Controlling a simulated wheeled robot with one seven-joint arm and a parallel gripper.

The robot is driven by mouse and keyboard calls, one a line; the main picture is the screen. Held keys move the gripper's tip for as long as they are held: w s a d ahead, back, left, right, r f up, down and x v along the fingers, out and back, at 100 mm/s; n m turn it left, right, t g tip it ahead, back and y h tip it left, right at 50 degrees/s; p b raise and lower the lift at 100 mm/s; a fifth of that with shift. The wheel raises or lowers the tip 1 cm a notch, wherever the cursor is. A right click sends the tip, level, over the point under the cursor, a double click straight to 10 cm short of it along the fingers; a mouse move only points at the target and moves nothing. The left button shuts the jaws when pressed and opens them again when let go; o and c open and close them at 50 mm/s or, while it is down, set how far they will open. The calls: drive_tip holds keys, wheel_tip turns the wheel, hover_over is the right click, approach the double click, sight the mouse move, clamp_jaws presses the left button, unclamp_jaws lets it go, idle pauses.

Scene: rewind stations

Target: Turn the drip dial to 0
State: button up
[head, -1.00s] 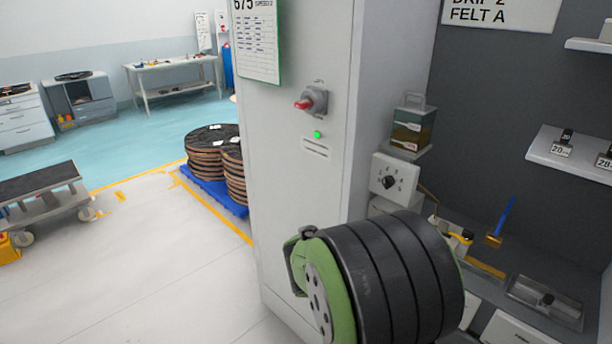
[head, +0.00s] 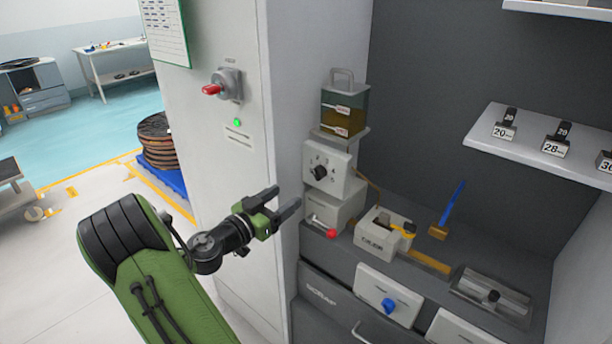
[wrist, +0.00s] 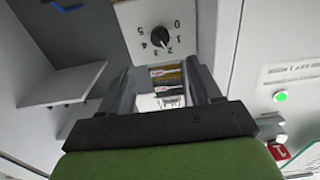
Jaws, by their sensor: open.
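The drip dial (head: 319,172) is a black knob on a white box (head: 341,186), below a tank of amber liquid. In the wrist view the dial (wrist: 160,37) is ringed by numbers 0 to 5, and its pointer leans down and right, seemingly near 2; the exact setting is hard to read. My gripper (head: 286,198) is open and empty, left of and slightly below the dial, apart from it. In the wrist view the fingers (wrist: 165,78) stand apart below the dial, with nothing clamped between them.
The tank (head: 344,110) stands on a small shelf above the dial. A red-ended lever (head: 331,233) is just below the box. A blue knob (head: 388,305), a blue-handled brush (head: 452,208) and a red switch (head: 212,89) are nearby. The cabinet side wall is close left.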

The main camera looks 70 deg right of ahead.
sight(315, 176)
drive_tip(key=p+x, duration=0.2)
drive_tip(key=x, duration=1)
drive_tip(key=shift+a, duration=0.1)
drive_tip(key=shift+c, duration=0.3)
drive_tip(key=c, duration=1)
